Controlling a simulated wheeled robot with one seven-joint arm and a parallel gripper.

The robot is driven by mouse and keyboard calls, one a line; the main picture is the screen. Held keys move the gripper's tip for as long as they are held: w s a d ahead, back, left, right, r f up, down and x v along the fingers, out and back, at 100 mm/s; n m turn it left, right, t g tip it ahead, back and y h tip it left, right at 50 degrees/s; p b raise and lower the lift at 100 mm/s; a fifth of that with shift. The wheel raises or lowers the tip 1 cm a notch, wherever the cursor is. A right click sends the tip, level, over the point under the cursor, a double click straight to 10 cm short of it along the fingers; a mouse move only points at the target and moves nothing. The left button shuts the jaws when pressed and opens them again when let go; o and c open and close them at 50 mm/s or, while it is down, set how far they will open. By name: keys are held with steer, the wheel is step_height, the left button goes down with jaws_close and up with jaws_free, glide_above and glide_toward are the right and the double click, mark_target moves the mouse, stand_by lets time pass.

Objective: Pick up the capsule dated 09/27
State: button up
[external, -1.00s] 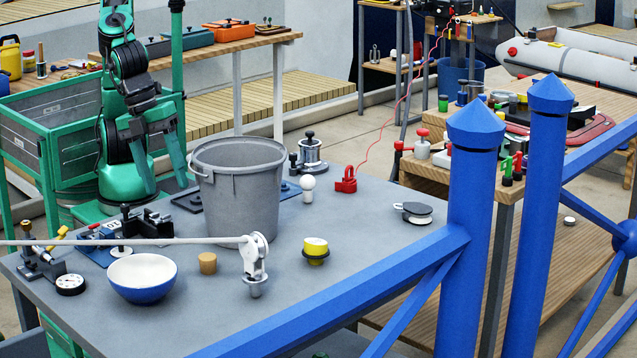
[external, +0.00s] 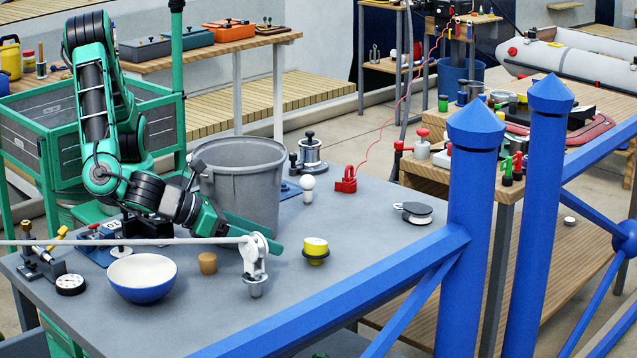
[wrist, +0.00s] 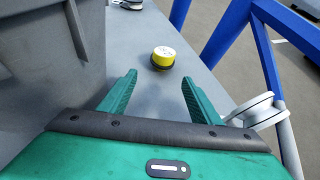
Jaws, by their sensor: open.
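A short yellow capsule with a dark base (external: 315,247) stands upright on the grey table, right of the pulley block. It also shows in the wrist view (wrist: 163,57), with marks on its pale top too small to read as a date. My gripper (external: 272,243) is low over the table beside the bucket, its fingers pointing right toward the capsule. In the wrist view my gripper (wrist: 160,79) is open and empty, with the capsule ahead of the gap between the fingertips and apart from them.
A grey bucket (external: 236,170) stands close on one side of my gripper. A white pulley block (external: 254,270) on a taut rope (external: 130,242) stands close on the other. A blue rail (external: 340,297) runs along the table's front edge.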

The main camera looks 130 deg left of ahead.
mark_target(305, 242)
steer(key=shift+w+a+m+t+y, duration=0.3)
steer(key=shift+w+m+y, duration=0.1)
steer(key=shift+m+y, duration=0.1)
steer(key=x, duration=0.5)
steer(key=shift+w+a, duration=0.15)
steer(key=shift+a, duration=0.05)
steer(key=shift+r+x, duration=0.25)
steer(key=shift+x, duration=1.05)
steer(key=shift+r+x, duration=0.2)
steer(key=shift+x, duration=1.05)
steer(key=shift+w+a, duration=0.1)
steer(key=shift+a, duration=0.05)
steer(key=c, duration=1)
